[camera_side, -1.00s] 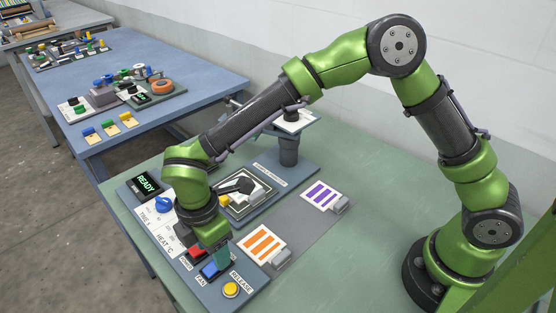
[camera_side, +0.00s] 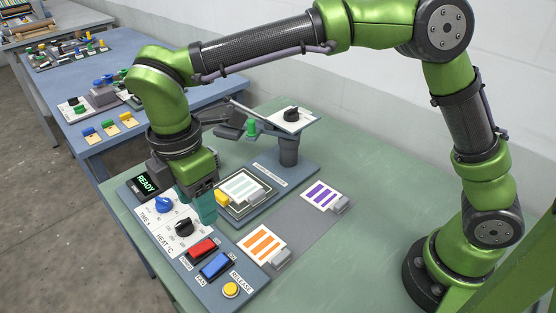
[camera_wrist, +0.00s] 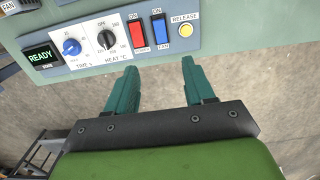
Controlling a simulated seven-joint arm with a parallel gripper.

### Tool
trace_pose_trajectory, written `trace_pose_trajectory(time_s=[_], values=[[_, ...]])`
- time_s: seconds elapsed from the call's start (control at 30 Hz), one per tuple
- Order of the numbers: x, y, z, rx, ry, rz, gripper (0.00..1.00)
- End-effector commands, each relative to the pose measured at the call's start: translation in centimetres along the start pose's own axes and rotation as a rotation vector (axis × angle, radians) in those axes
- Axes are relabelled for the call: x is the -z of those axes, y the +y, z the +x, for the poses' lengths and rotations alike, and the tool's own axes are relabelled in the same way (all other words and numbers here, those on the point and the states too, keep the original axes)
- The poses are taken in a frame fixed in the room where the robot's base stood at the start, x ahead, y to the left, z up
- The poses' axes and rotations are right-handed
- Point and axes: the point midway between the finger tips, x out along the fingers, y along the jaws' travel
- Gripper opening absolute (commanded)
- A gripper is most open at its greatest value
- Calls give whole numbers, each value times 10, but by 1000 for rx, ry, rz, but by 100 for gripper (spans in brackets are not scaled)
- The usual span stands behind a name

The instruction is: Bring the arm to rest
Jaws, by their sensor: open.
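The panel's green display (camera_wrist: 41,55) reads READY. Beside it are the black HEAT knob (camera_wrist: 106,39), red switch (camera_wrist: 137,34), blue FAN switch (camera_wrist: 159,26) and yellow RELEASE button (camera_wrist: 186,31). No object is held.
The press plate (camera_side: 231,211) carries a card with pale stripes (camera_side: 240,186). A press post (camera_side: 289,150) with a black-knobbed top (camera_side: 294,117) stands behind it. Orange-striped (camera_side: 262,243) and purple-striped (camera_side: 322,194) cards lie to the right.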

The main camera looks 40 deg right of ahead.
Motion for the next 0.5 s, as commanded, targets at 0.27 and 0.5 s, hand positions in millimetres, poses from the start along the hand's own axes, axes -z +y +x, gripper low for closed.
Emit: trace_pose_trajectory(time_s=[0.27,0.5], values=[[4,-3,11,5,22,115,53],[-47,-20,13,-26,76,528,53]])
